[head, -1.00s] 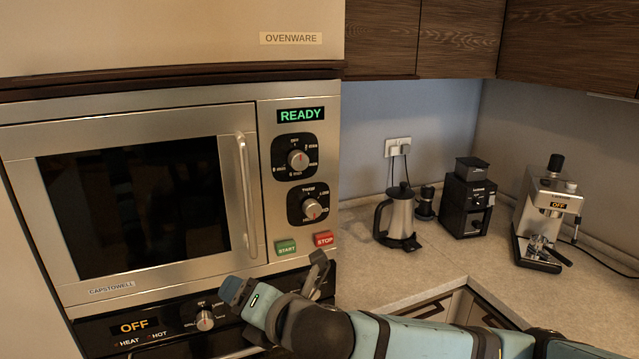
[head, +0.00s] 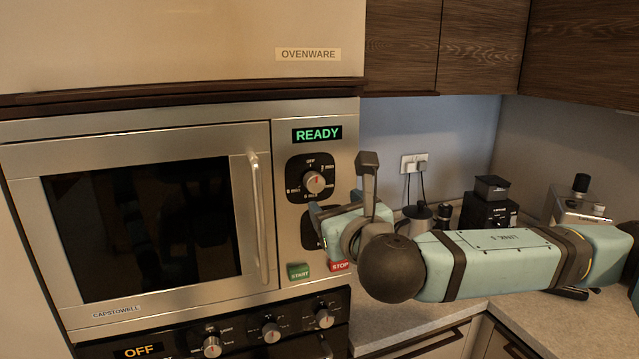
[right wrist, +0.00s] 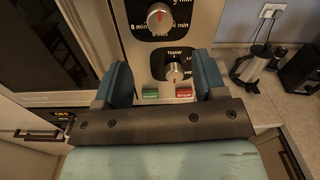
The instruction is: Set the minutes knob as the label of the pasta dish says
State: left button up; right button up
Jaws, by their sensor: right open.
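The minutes knob (head: 314,183) is the upper round metal knob on the microwave's panel, with a dial marked OFF and minutes. Its red mark seems to point up, toward OFF. It also shows at the top of the right wrist view (right wrist: 160,17). My right gripper (head: 341,184) is open and empty in front of the panel, just below and right of the knob. In the right wrist view its blue fingers (right wrist: 163,76) stand apart, with the lower THAW knob (right wrist: 175,73) seen between them. The pasta dish, its label and my left gripper are not in view.
The microwave (head: 130,145) has a closed door with a vertical handle (head: 258,215), and its display (head: 317,134) reads READY. START (head: 299,271) and STOP (head: 340,266) buttons sit low on the panel. Oven knobs (head: 271,332) lie below. A kettle (right wrist: 251,66) and coffee machines stand right.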

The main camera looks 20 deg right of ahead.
aim_at(317, 185)
jog(key=w+p, duration=0.1)
jog(key=w, duration=0.7)
jog(key=shift+w+p, duration=0.1)
jog(key=shift+p, duration=0.2)
jog(key=shift+w, duration=0.65)
jog(key=c, duration=0.9)
jog(key=shift+c, duration=0.2)
